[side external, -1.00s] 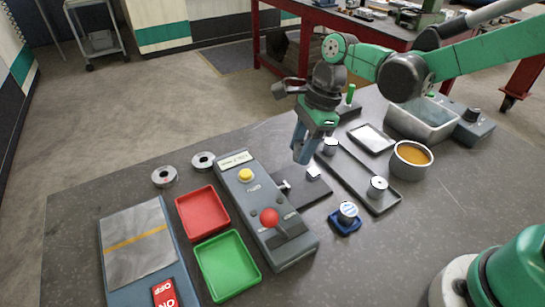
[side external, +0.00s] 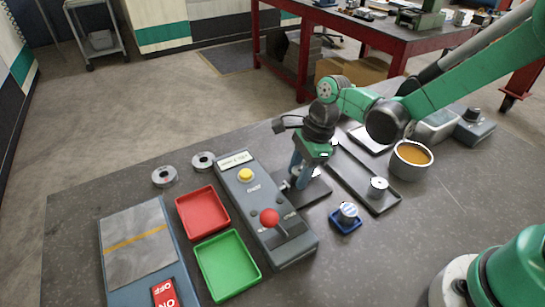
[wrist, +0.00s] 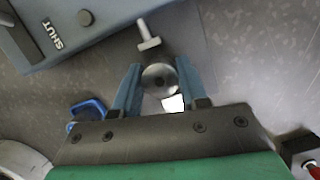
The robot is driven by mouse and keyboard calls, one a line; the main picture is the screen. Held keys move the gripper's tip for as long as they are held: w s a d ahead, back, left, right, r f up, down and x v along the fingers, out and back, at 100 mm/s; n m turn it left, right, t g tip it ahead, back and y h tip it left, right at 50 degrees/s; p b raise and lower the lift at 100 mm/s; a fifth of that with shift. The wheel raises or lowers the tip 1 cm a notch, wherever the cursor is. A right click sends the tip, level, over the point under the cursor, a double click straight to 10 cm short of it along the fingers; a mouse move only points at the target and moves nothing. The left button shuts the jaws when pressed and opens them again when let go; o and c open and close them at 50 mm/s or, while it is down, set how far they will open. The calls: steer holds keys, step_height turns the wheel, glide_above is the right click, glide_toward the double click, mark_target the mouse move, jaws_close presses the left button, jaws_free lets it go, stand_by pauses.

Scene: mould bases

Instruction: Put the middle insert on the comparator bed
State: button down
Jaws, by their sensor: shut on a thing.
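My gripper (side external: 299,185) points down over the comparator bed (side external: 314,195), a dark plate beside the grey-blue control box. In the wrist view my gripper (wrist: 158,85) has its blue fingers on either side of a round metal insert (wrist: 160,77) with a dark centre hole, and is shut on it. A T-shaped metal pin (wrist: 148,36) stands close to the insert. The fingers hide most of the held insert in the side view, and I cannot tell whether it touches the bed. Another insert (side external: 377,185) stands at the near end of the long tray (side external: 352,178); the tray's middle is bare.
The control box (side external: 262,215) with a red-knobbed lever stands left of the bed. A blue holder (side external: 345,226) with a metal part is to the right. Red (side external: 202,210) and green (side external: 228,265) trays and a cup (side external: 409,165) of amber contents stand farther out.

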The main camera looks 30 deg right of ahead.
steer(key=shift+c, duration=2)
jaws_free()
steer(key=shift+v, duration=2.8)
